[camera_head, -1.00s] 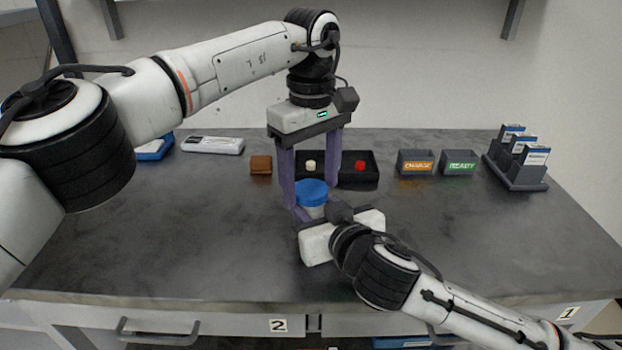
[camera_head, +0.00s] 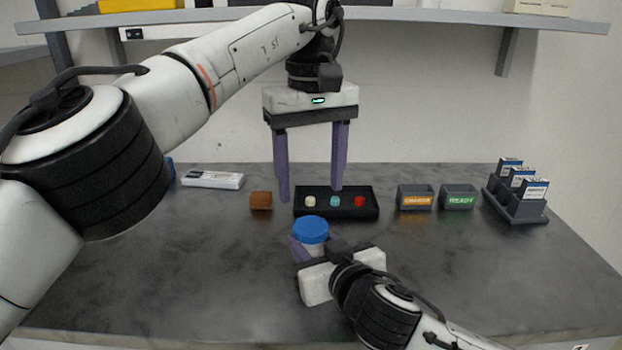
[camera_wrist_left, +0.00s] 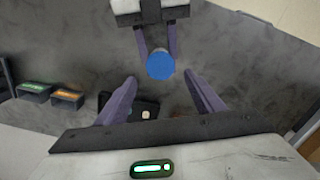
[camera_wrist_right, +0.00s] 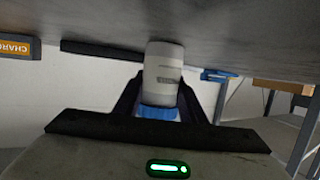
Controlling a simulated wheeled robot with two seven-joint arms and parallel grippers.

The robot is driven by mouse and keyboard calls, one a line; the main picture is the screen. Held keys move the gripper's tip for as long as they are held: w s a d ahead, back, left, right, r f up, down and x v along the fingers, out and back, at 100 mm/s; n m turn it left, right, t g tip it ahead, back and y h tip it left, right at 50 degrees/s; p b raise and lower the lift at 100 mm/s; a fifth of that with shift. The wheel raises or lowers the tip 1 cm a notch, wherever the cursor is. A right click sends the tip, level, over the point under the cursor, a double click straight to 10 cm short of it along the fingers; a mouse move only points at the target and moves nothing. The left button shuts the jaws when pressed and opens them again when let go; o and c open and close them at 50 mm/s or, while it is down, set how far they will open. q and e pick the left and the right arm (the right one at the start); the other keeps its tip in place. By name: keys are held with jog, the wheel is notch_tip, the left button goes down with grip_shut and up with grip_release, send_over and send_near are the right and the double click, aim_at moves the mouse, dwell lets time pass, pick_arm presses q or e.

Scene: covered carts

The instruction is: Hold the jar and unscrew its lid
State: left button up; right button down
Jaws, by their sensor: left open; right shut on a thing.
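The jar is white with a printed label and a blue lid (camera_head: 311,229) on top. My right gripper (camera_head: 314,248) is shut around the jar body, below the lid. The right wrist view shows the jar (camera_wrist_right: 163,72) upside down between the fingers, its base at or close to the table surface; I cannot tell if it touches. My left gripper (camera_head: 311,194) points down, open and empty, above and behind the jar. In the left wrist view the blue lid (camera_wrist_left: 160,66) lies just beyond the left fingertips, apart from them, with the right gripper (camera_wrist_left: 156,45) behind it.
Behind the jar is a black tray (camera_head: 367,213) with cream, teal and red round pieces. A brown block (camera_head: 261,201), a CHARGE bin (camera_head: 415,197), a READY bin (camera_head: 459,197) and a battery rack (camera_head: 516,204) stand along the back. The table's left front is clear.

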aim_at(311, 225)
pick_arm(q)
jog(key=shift+f, duration=3.9)
jog(key=shift+c, duration=0.2)
jog(key=c, duration=1.1)
jog(key=shift+o, duration=0.2)
jog(key=shift+n, duration=1.6)
jog(key=o, duration=1.2)
